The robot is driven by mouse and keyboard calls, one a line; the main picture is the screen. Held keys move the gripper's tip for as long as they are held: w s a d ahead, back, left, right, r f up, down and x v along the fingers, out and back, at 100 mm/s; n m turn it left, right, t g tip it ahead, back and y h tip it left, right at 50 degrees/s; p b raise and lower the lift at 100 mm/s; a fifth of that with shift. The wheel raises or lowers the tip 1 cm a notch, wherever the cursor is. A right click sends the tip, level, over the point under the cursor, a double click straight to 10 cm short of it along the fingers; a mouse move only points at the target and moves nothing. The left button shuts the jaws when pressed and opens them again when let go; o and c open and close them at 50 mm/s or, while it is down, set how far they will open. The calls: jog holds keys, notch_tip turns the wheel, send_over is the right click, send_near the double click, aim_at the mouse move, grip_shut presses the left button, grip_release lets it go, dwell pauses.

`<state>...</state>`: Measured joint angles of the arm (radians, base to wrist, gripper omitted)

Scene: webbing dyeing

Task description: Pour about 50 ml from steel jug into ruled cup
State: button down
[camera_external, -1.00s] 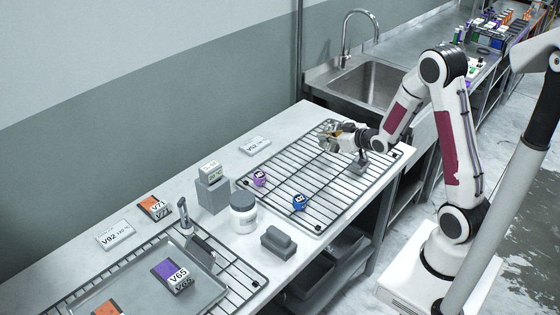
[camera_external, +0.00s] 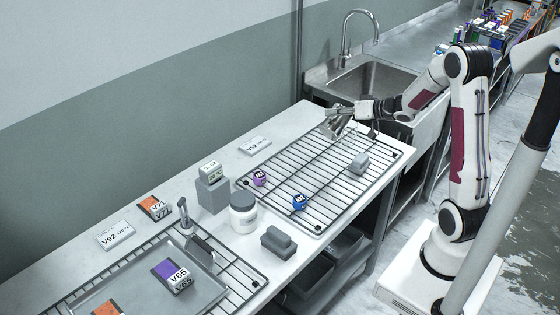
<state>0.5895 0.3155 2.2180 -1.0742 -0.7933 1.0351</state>
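A tilted grey metal vessel (camera_external: 336,126), which looks like the steel jug, is at the far back end of the wire rack (camera_external: 293,173). My gripper (camera_external: 352,112) is at its upper right side and appears shut on it; the fingers are small here. I cannot tell whether the jug touches the rack. I cannot make out a ruled cup anywhere, and no liquid shows.
A sink (camera_external: 365,82) lies behind. The rack's middle is clear.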

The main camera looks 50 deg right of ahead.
aim_at(340, 106)
jog(key=shift+d+m, duration=0.3)
jog(key=shift+d+y, duration=0.3)
jog(key=shift+d+m, duration=0.1)
jog(key=shift+m, duration=0.2)
jog(key=shift+d+r+m+y+p, duration=0.3)
jog(key=shift+d+r, duration=0.05)
jog(key=shift+d, duration=0.35)
jog(key=shift+d+r+m+p, duration=0.3)
jog(key=shift+d+p, duration=0.2)
jog(key=shift+p, duration=0.25)
dwell(0.6)
jog(key=shift+d+r+t+y+p, duration=0.1)
jog(key=shift+r+t+y+p, duration=0.05)
jog(key=shift+t+y+p, duration=0.2)
dwell(0.8)
